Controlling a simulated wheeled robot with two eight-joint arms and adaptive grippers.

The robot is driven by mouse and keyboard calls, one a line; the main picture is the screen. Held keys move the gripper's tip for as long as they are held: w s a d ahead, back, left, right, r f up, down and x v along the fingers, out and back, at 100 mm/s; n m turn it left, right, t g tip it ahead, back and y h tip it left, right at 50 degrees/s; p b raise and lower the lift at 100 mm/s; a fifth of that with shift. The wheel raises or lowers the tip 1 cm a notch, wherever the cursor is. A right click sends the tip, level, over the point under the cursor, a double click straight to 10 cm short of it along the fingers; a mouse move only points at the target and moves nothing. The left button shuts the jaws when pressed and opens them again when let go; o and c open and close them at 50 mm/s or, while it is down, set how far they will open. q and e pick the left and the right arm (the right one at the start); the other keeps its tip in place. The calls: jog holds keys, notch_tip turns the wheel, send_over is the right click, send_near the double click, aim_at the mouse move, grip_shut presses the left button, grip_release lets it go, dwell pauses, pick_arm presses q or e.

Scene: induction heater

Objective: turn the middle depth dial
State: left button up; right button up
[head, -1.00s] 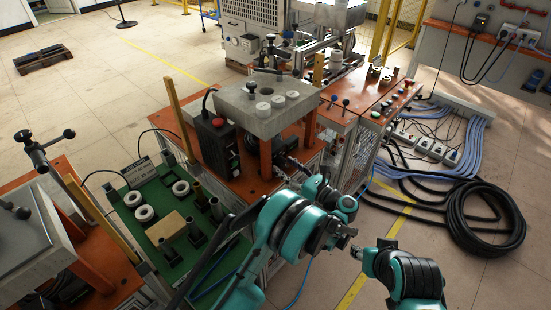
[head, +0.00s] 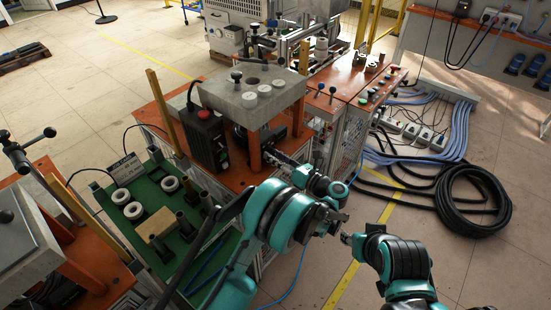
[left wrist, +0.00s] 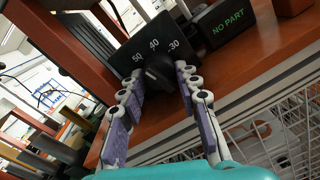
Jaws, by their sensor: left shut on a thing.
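The depth dial is a black round knob (left wrist: 158,72) on a dark panel (left wrist: 128,60) marked 50, 40 and 30 in the left wrist view. My left gripper (left wrist: 168,76) has its two purple-padded fingers on either side of the knob, shut on it. In the head view my left gripper (head: 282,158) reaches in low beside the orange post under the grey press block (head: 250,92); the dial cannot be made out there. My right arm's teal end shows at the lower right, but its finger state is unclear.
A black box reading NO PART (left wrist: 222,22) stands right of the dial panel. A black control box with a red button (head: 206,138) is left of the press. A green tray (head: 150,190) holds rings and cylinders. Coiled black hose (head: 474,200) lies on the floor at right.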

pick_arm(q)
jog(key=shift+m, duration=1)
jog(key=o, duration=1.2)
jog(key=shift+a, duration=0.1)
jog(key=shift+c, duration=0.2)
